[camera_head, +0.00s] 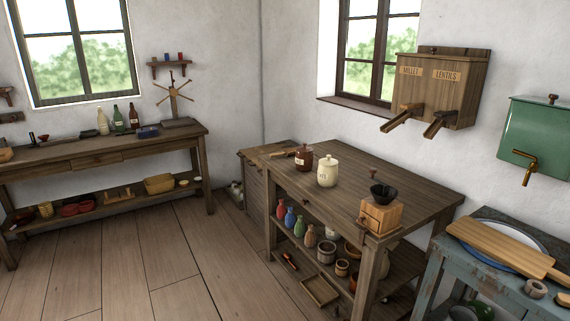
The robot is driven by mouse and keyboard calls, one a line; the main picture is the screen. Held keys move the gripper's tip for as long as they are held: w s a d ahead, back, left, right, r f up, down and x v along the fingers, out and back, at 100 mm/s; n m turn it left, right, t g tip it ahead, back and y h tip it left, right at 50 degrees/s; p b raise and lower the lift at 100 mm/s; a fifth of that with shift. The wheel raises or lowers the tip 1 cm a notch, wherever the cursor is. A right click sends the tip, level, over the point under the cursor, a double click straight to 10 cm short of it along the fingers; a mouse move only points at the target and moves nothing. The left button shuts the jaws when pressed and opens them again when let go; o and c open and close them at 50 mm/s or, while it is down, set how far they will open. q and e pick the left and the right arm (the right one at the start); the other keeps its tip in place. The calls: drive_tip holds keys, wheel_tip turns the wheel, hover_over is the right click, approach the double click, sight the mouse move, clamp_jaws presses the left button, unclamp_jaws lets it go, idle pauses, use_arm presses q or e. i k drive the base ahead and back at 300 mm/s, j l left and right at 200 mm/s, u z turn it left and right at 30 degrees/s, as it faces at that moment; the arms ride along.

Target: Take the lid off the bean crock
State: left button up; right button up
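Two small lidded crocks stand upright on the wooden worktable (400,195) in the middle of the room. One is a dark brown crock (304,160) with a pale label. The other is a cream crock (327,174) with a knobbed lid and small dark lettering, just right of it and nearer to me. Both appear closed by their lids. The lettering is too small to read, so I cannot tell which is the bean crock. Neither of my grippers shows in the head view.
A wooden grinder (380,213) with a dark bowl top stands at the table's near edge. A wooden stick-like utensil (284,153) lies left of the crocks. Wall dispensers (440,85) hang behind. The plank floor (150,270) left of the table is clear.

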sight(305, 148)
drive_tip(key=i+j+u, duration=0.1)
drive_tip(key=i+u, duration=0.15)
drive_tip(key=i, duration=0.4)
drive_tip(key=i+u, duration=0.2)
drive_tip(key=i, duration=0.45)
drive_tip(key=i+l+u, duration=0.25)
drive_tip(key=i, duration=0.4)
drive_tip(key=i+z, duration=0.3)
drive_tip(key=i, duration=0.15)
drive_tip(key=i+j+z, duration=0.25)
drive_tip(key=i, duration=0.15)
drive_tip(key=l, duration=0.1)
